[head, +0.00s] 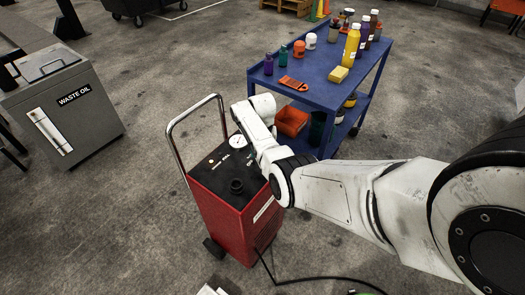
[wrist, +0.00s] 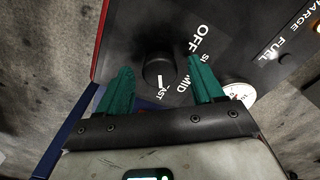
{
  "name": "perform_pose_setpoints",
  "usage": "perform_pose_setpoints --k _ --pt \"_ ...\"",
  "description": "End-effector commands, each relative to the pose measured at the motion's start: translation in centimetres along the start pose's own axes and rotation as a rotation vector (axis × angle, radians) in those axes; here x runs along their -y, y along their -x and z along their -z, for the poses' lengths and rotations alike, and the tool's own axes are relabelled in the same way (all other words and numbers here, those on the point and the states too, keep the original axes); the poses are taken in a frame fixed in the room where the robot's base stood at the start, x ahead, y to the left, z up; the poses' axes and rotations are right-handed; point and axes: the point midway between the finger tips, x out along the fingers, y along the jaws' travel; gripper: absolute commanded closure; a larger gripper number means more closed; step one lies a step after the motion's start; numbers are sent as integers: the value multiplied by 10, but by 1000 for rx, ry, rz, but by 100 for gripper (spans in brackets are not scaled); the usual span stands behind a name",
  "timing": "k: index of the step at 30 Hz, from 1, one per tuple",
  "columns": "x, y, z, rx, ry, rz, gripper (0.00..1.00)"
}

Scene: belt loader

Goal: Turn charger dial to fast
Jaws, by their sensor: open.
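The red charger (head: 230,215) stands on the floor with a black top panel. In the wrist view its round black dial (wrist: 158,68) sits on the panel, its white pointer mark aimed down at the partly seen FAST label (wrist: 163,93). The OFF, SLOW and MID labels run up and right of it. My gripper (wrist: 160,67) is open, one teal finger on each side of the dial, with visible gaps; I cannot tell whether the fingertips reach its depth. In the head view my arm hides the dial and gripper.
A white gauge (head: 237,142) is beside the dial, close to my right finger in the wrist view. A black post (head: 236,186) and metal handle (head: 171,135) rise from the charger. A blue cart (head: 335,88) with bottles stands behind; a waste oil bin (head: 62,110) is left.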

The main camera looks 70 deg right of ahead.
Motion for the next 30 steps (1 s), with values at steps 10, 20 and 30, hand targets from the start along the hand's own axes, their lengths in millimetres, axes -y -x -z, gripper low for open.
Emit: perform_pose_setpoints --k 10,20,30 --pt "1 50 1 -5 0 2 33" --pt "1 100 1 -2 0 2 33" --pt "0 107 0 -1 0 0 33"
